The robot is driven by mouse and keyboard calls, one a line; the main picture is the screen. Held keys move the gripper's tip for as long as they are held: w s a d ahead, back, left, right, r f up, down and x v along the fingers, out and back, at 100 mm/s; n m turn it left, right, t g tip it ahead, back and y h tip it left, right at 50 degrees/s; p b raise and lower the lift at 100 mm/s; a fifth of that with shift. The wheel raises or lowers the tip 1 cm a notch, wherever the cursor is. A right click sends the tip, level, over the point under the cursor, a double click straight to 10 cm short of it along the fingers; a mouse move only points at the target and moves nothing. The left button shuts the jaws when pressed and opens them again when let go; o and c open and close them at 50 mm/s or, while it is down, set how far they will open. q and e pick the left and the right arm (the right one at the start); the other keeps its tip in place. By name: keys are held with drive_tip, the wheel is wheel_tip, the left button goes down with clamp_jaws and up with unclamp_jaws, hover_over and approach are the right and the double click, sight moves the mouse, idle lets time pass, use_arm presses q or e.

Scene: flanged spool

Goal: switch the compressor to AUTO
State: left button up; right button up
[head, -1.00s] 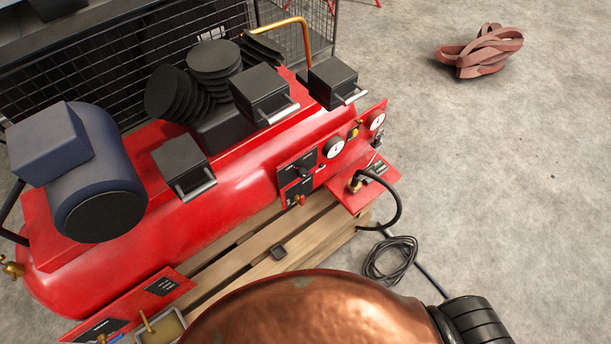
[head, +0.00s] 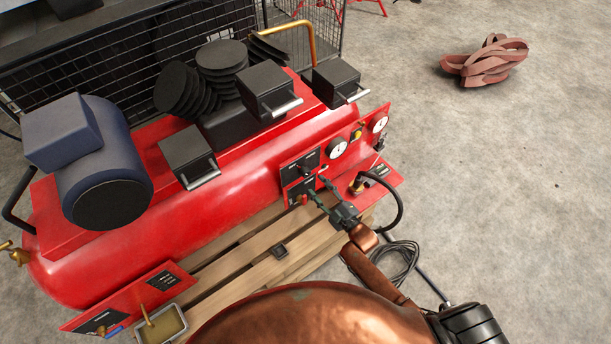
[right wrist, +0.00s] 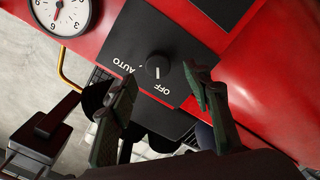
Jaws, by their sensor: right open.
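The red compressor (head: 235,165) lies on a wooden pallet. Its switch is a round black knob (right wrist: 157,66) on a black plate marked AUTO and OFF (right wrist: 140,40). The knob's white mark points toward OFF. In the head view the switch plate (head: 300,163) is on the red front panel. My right gripper (head: 317,187) is open and empty just in front of this panel. In the right wrist view its two fingertips (right wrist: 159,73) appear on either side of the knob, apart from it; the remaining gap in depth is hard to judge. My left gripper is not in view.
Pressure gauges (head: 337,148) sit right of the switch plate. A black hose (head: 400,205) loops at the right. A wire cage (head: 110,60) stands behind. The floor at right is mostly clear.

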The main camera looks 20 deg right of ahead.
sight(308, 175)
drive_tip(key=shift+r+b+x, duration=0.15)
drive_tip(key=shift+b+x, duration=0.2)
drive_tip(key=shift+x, duration=1.6)
drive_tip(key=shift+r+b+x, duration=0.15)
drive_tip(key=shift+b+x, duration=0.15)
drive_tip(key=shift+x, duration=1.65)
drive_tip(key=shift+c, duration=0.4)
drive_tip(key=c, duration=1.1)
